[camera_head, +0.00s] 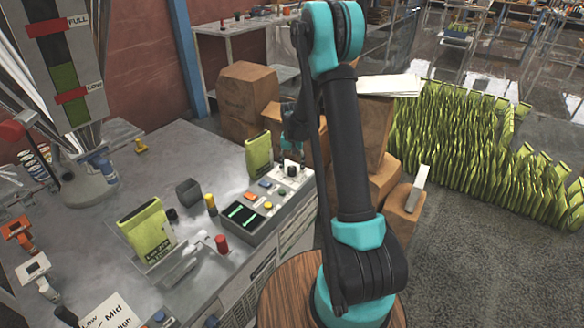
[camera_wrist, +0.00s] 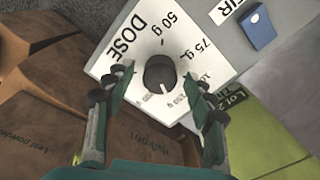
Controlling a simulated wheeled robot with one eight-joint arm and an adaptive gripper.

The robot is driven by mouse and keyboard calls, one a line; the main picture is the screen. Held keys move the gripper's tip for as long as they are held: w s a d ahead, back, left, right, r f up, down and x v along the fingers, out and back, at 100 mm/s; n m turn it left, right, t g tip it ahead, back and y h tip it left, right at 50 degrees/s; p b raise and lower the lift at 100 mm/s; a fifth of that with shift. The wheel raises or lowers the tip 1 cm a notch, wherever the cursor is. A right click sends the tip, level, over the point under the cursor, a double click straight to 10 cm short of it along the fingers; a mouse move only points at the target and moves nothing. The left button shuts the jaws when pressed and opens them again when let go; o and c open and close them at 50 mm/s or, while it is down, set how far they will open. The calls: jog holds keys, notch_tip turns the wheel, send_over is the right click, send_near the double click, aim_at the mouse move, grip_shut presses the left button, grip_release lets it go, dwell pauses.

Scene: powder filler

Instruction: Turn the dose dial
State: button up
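The dose dial (camera_wrist: 160,73) is a dark round knob on a white plate (camera_wrist: 118,62) printed DOSE, with gram labels including 50 g and 75 g; other labels are partly hidden. A small pale mark shows at the knob's lower edge. In the head view the dial (camera_head: 291,168) sits at the far right corner of the control panel (camera_head: 243,221). My gripper (camera_wrist: 160,79) is open, one finger on each side of the dial, with visible gaps to it. In the head view my gripper (camera_head: 291,147) is just above the dial, partly behind my arm.
A blue button (camera_wrist: 258,27) lies beside the plate in the wrist view. A green pouch (camera_head: 258,155) stands left of the dial, another (camera_head: 147,232) nearer the front. Cardboard boxes (camera_head: 248,98) are stacked behind. A red-capped knob (camera_head: 221,243) stands near the panel.

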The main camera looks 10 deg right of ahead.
aim_at(292, 168)
notch_tip(292, 168, up, 12)
dwell(0.6)
